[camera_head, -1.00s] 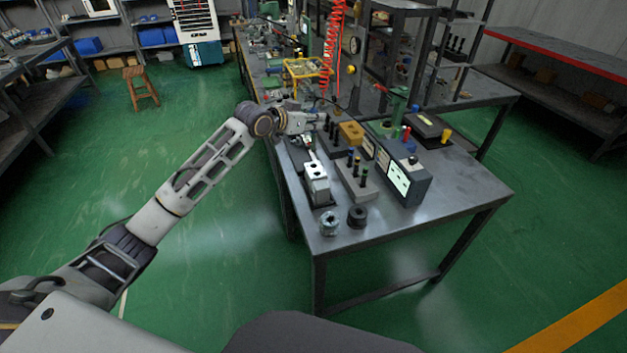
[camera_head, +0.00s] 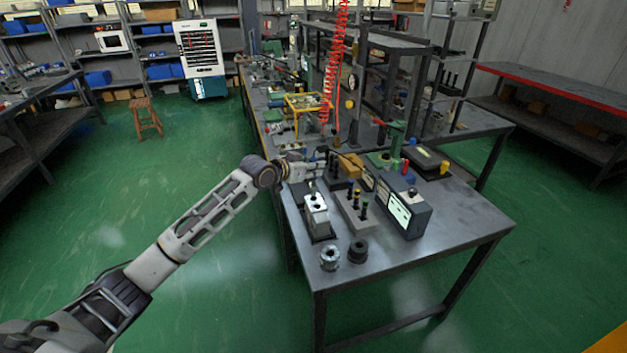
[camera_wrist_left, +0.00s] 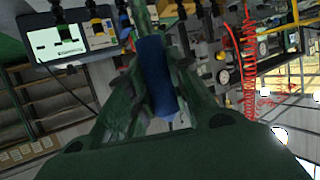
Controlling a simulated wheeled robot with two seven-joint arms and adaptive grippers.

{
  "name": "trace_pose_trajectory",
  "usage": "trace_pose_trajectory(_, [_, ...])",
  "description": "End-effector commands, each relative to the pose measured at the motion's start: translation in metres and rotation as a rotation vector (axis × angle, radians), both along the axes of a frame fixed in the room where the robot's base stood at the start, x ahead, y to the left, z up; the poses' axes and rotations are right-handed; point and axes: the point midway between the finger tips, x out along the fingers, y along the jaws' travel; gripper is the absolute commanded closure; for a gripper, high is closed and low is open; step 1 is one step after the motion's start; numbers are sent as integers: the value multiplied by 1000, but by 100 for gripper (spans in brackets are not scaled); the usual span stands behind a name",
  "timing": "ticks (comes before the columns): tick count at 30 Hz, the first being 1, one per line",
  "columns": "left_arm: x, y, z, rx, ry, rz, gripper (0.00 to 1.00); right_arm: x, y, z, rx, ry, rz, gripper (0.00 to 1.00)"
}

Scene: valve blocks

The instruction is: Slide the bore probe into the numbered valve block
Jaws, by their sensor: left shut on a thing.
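My left gripper (camera_head: 318,169) hangs over the left side of the bench, just beyond the light-grey block. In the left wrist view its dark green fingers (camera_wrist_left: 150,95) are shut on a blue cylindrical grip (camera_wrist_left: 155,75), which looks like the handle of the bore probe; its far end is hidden. A light-grey block (camera_head: 316,213) with dark holes on top stands upright on a dark base. A brass-coloured block (camera_head: 350,165) stands farther back. No number is readable on either, so I cannot tell which is the numbered valve block. My right gripper is not in view.
A grey rack (camera_head: 356,211) holds several black-handled pieces with coloured tops. A box with a lit display (camera_head: 400,210) stands right of it. Two rings, silver (camera_head: 330,257) and dark (camera_head: 358,251), lie in front. The bench's front right (camera_head: 445,230) is bare.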

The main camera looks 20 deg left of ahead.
Motion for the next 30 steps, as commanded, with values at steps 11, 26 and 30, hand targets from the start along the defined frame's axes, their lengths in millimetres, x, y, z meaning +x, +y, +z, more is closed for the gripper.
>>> trace_pose_trajectory(11, [0,0,-39,0,1,0,100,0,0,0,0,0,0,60])
trace_pose_trajectory(26, [0,0,-49,0,0,0,100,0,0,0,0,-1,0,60])
trace_pose_trajectory(30, [0,0,-52,0,0,0,100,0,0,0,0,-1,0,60])
